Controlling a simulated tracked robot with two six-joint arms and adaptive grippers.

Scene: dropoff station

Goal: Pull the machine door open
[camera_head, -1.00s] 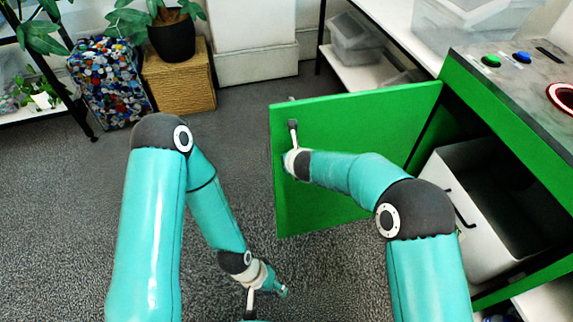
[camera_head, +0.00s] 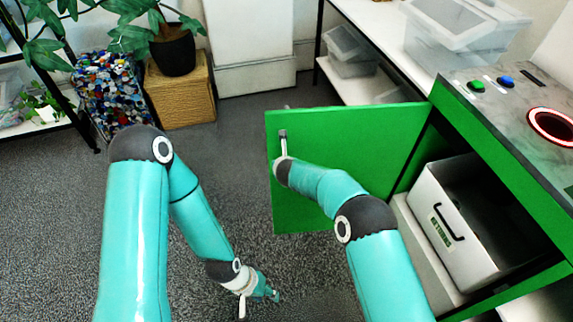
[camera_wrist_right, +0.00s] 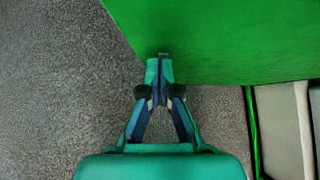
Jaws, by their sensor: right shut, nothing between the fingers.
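The green machine door (camera_head: 375,130) stands wide open, swung out to the left of the green machine (camera_head: 520,150). In the right wrist view the door (camera_wrist_right: 230,35) fills the top right, its edge running just past my fingertips. My right gripper (camera_wrist_right: 160,68) is shut and empty at the door's free edge; I cannot tell if it touches. In the head view my right forearm lies in front of the door and hides that gripper's fingers. My left gripper (camera_head: 268,294) hangs low over the floor, away from the door; its fingers are too small to read.
A white bin (camera_head: 447,225) with a black handle and a "RETURNS" label sits inside the open machine. Green and blue buttons (camera_head: 491,83) and a red-lit ring (camera_head: 552,126) are on top. A plant pot (camera_head: 174,52) stands behind; grey floor (camera_head: 235,150) is clear between.

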